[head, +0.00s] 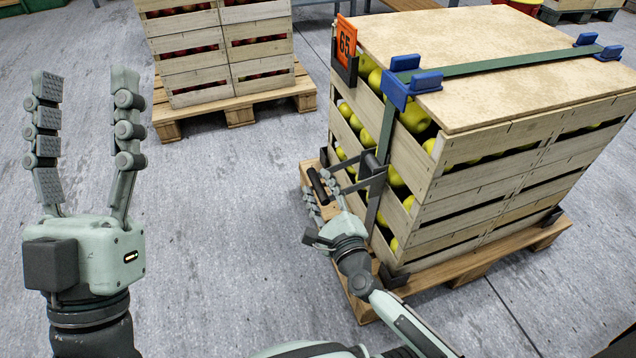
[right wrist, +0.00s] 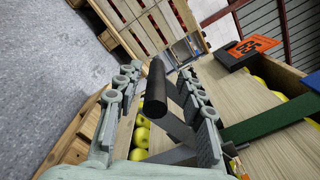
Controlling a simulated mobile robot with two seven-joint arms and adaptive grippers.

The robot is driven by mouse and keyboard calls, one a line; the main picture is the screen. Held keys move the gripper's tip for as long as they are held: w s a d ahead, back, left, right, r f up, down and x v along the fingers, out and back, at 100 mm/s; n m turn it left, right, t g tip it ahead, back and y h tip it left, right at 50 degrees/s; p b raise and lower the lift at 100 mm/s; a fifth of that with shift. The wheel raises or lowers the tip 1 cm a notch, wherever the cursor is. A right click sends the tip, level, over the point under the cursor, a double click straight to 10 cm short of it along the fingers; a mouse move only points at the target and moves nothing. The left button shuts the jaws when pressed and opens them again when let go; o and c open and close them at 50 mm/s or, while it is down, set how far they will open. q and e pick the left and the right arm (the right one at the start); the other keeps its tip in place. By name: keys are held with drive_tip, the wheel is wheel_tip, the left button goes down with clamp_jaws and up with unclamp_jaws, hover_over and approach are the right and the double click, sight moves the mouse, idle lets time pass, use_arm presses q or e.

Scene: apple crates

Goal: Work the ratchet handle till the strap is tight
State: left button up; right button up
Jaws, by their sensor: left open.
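The green strap (head: 510,62) runs over the board on the apple crate stack and down its near left side. The ratchet (head: 372,166) sits on the strap against the crate slats, and its black handle (head: 318,186) sticks out to the left. My right gripper (head: 322,190) is at the handle. In the right wrist view the black handle (right wrist: 155,90) lies between the spread fingers of this gripper (right wrist: 157,72), with a gap on the left finger's side; contact on the right side cannot be told. My left gripper (head: 85,88) is open, empty and upright, far left of the stack.
Blue corner protectors (head: 408,84) sit under the strap at the board's edges. An orange 65 sign (head: 346,42) stands at the stack's corner. The stack rests on a wooden pallet (head: 470,268). Another crate stack (head: 192,72) stands behind. Floor between is clear.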

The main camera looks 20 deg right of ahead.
drive_tip(key=s, duration=1)
drive_tip(key=shift+s+d, duration=0.2)
drive_tip(key=shift+s, duration=0.05)
